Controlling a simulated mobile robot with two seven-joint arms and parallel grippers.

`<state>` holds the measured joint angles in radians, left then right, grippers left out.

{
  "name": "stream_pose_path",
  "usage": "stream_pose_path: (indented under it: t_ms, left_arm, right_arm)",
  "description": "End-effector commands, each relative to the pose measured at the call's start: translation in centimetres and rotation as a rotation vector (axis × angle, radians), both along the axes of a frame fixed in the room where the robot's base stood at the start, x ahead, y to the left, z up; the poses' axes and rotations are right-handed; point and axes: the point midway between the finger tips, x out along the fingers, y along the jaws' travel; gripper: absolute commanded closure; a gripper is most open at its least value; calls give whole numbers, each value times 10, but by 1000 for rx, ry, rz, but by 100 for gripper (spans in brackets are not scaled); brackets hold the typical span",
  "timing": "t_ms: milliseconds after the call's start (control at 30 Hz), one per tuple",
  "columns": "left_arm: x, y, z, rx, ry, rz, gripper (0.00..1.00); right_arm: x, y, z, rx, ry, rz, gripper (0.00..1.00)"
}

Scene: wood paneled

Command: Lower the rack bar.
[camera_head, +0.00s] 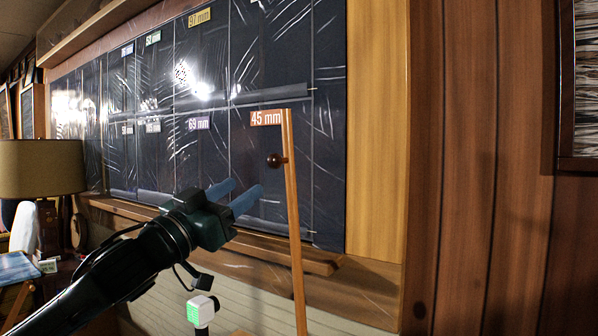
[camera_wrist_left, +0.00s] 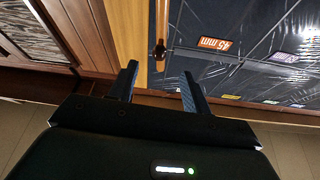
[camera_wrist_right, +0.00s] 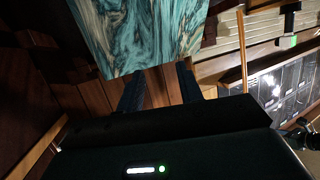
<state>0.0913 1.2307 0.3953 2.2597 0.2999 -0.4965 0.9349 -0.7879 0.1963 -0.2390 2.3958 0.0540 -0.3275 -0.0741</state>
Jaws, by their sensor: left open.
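The rack bar (camera_head: 293,215) is a slim wooden bar standing nearly upright, leaning slightly, in front of the dark panelled rack (camera_head: 270,165). A dark round knob (camera_head: 275,160) sticks out to its left near the top. My left gripper (camera_head: 247,185) is open and empty, to the left of the bar and a little below the knob in the head view. In the left wrist view the knob (camera_wrist_left: 160,50) shows just beyond and between the open fingertips (camera_wrist_left: 159,70), apart from them. My right gripper (camera_wrist_right: 160,70) is open in its own wrist view and outside the head view.
An orange "45 mm" label (camera_head: 266,118) sits beside the bar top. A wooden ledge (camera_head: 285,255) runs below the rack. A lamp (camera_head: 42,168) stands at left. A small white-green block (camera_head: 201,310) is below my left arm. A teal marbled panel (camera_wrist_right: 140,35) is close before my right gripper.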

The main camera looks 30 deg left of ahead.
Motion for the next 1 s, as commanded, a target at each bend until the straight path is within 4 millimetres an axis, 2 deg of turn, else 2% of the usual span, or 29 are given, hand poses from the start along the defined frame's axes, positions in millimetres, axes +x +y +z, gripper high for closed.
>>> stream_pose_path:
  t_ms: [533,767,1000]
  left_arm:
    - [51,-5,26,-2,-1,2,52]
    - [82,-9,38,-3,0,2,52]
    - [109,-13,47,-1,1,1,52]
  right_arm:
    - [-8,-13,42,75,-8,-60,64]
    - [-7,-12,46,90,28,-63,64]
    - [-3,-5,35,92,80,-53,64]
